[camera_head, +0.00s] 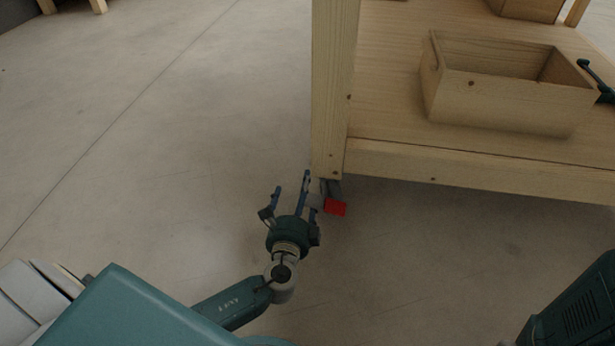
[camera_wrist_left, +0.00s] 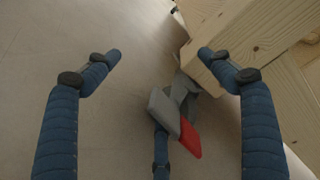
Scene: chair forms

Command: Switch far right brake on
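A caster brake with a red pedal (camera_head: 335,207) sits at the foot of the wooden table's near-left leg (camera_head: 333,100). In the left wrist view the red pedal (camera_wrist_left: 190,139) lies beside a grey pedal part (camera_wrist_left: 164,111), below the leg's end. My left gripper (camera_head: 292,182) is just left of the brake, its fingers spread and empty. In the wrist view two fingers of the left gripper (camera_wrist_left: 159,54) stand wide apart, with the brake between and below them. A third finger is close to the grey part; I cannot tell if it touches. My right gripper is not visible.
The table's lower shelf (camera_head: 390,110) holds an open wooden box (camera_head: 510,108). The concrete floor left of the table is clear. My right arm shows bottom right.

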